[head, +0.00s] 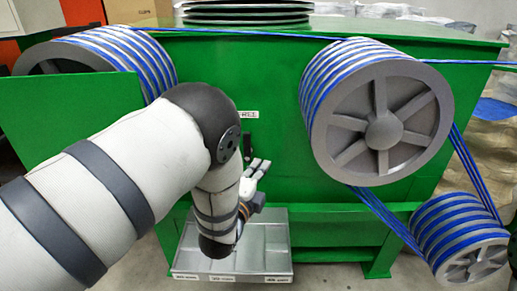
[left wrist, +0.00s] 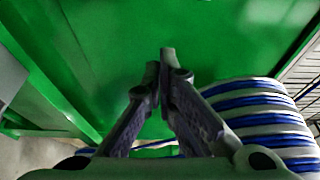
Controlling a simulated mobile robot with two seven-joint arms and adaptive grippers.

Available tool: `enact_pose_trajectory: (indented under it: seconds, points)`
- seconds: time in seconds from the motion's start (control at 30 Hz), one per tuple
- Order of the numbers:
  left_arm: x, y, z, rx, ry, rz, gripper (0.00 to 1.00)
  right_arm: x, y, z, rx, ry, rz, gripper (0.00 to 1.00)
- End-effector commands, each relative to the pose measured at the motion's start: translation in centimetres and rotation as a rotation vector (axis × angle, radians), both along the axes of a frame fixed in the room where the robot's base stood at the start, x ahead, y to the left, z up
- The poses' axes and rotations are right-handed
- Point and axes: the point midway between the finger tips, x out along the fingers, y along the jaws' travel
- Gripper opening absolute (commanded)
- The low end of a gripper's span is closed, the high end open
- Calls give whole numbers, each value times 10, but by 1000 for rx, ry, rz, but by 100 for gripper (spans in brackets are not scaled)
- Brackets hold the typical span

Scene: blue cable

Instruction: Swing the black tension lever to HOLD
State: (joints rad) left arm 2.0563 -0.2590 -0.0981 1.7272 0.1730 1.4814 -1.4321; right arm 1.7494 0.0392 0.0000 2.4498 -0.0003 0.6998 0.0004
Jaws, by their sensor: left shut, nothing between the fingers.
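A small dark upright piece (head: 247,144), which looks like part of the black tension lever, shows on the green machine front just right of my left arm's elbow. The rest of it is hidden or too small to tell. A white label (head: 248,115) sits above it, partly covered by my arm; its word is not clearly readable. No HOLD label is readable. My left gripper (head: 260,168) is just below and right of the dark piece. In the left wrist view the gripper (left wrist: 166,52) has its fingertips together, empty, in front of the green panel. My right gripper is not in view.
The large grey wheel (head: 383,128) wound with blue cable stands right of my gripper, with a smaller wound drum (head: 460,240) below it. Another wound drum (head: 95,62) is at left. A grey compartment tray (head: 272,250) lies below my gripper. Black discs (head: 248,14) are stacked on top.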

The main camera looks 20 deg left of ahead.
Motion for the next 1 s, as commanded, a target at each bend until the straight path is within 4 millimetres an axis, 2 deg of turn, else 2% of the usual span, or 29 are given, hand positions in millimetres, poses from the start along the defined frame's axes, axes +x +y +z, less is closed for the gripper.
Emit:
enact_pose_trajectory:
  seconds: [0.17,0.47,0.57,0.7,1.0]
  points:
    - [30,-1,-5,-2,2,0,0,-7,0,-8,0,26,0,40]
    - [95,-4,-7,-2,5,1,0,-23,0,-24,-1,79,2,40]
    - [92,13,2,-1,1,5,0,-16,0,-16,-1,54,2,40]
    - [87,28,4,0,-2,2,0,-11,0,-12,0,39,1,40]
    - [85,34,-1,-1,2,1,0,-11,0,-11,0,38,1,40]
